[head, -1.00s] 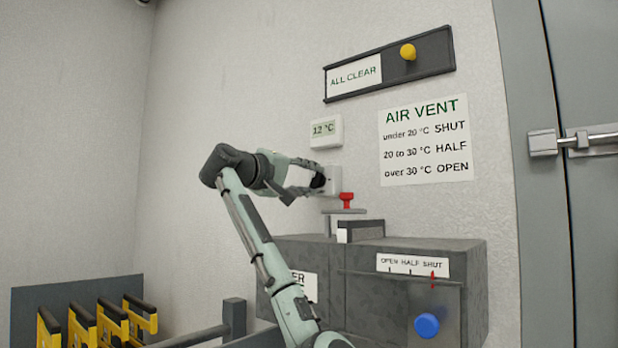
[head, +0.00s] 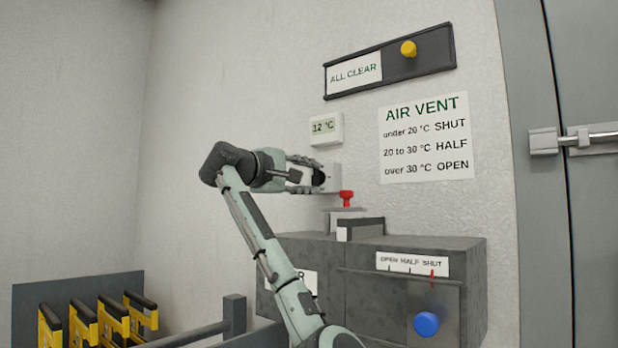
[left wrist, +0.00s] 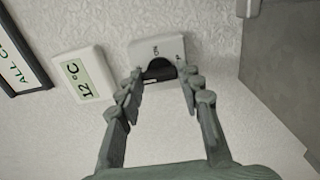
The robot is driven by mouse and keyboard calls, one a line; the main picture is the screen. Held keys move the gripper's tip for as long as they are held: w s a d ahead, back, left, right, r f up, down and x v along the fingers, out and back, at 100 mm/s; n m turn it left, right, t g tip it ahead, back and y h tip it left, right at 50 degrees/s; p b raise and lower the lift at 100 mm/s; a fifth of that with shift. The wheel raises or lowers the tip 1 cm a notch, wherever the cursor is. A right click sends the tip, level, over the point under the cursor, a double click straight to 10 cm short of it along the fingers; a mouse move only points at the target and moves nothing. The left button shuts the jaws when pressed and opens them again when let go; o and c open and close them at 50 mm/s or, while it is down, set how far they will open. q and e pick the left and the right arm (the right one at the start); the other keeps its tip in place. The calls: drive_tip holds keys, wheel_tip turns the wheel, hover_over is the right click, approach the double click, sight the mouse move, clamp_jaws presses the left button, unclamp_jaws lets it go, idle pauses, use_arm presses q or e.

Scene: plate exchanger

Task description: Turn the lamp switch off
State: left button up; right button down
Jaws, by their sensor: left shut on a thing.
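The lamp switch is a pale plate (left wrist: 146,48) on the wall with a dark round knob (left wrist: 158,69); the plate also shows in the head view (head: 334,178). The word ON is readable on the plate above the knob, and a second marking to its right is partly hidden. My left gripper (left wrist: 163,80) is at the switch, its fingers on either side of the knob and shut on it. In the head view my left gripper (head: 314,178) reaches the plate from the left and hides part of the knob. My right gripper is not in view.
A thermometer display (head: 326,128) reading 12 °C is just above the switch. A red knob (head: 346,198) is close at the lower right, above a grey box (head: 300,250). A blue knob (head: 427,324) is lower. An ALL CLEAR slider panel (head: 430,58) is higher up.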

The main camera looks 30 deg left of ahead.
use_arm(q)
drive_tip(key=o, duration=1.2)
drive_tip(key=shift+c, duration=0.2)
drive_tip(key=shift+s, duration=0.1)
drive_tip(key=s+a, duration=0.1)
drive_tip(key=s, duration=1.1)
drive_tip(key=shift+w, duration=0.1)
